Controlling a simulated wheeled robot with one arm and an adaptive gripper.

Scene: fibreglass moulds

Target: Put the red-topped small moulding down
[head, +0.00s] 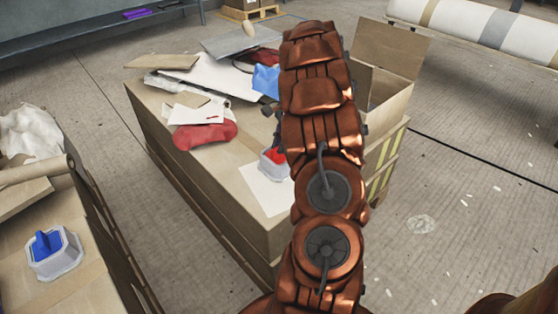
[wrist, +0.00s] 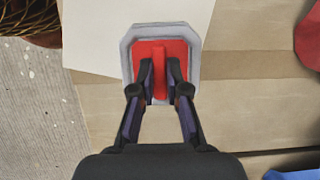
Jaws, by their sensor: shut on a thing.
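The red-topped small moulding (wrist: 186,48) is a pale grey, eight-sided piece with a red top and a raised red ridge. My gripper (wrist: 160,80) is shut on that ridge in the wrist view. In the head view the moulding (head: 272,164) shows beside my arm, over or on a white sheet (head: 262,188) near the front of a wooden worktop (head: 232,168). The sheet also shows in the wrist view (wrist: 92,40). I cannot tell whether the moulding touches the sheet. My arm hides my gripper in the head view.
A red cloth-like piece (head: 205,135), loose sheets (head: 195,112) and a blue object (head: 266,80) clutter the worktop's back. An open cardboard box (head: 390,88) stands behind my arm. A blue-topped moulding (head: 54,254) sits on another bench at left. Bare worktop lies left of the sheet.

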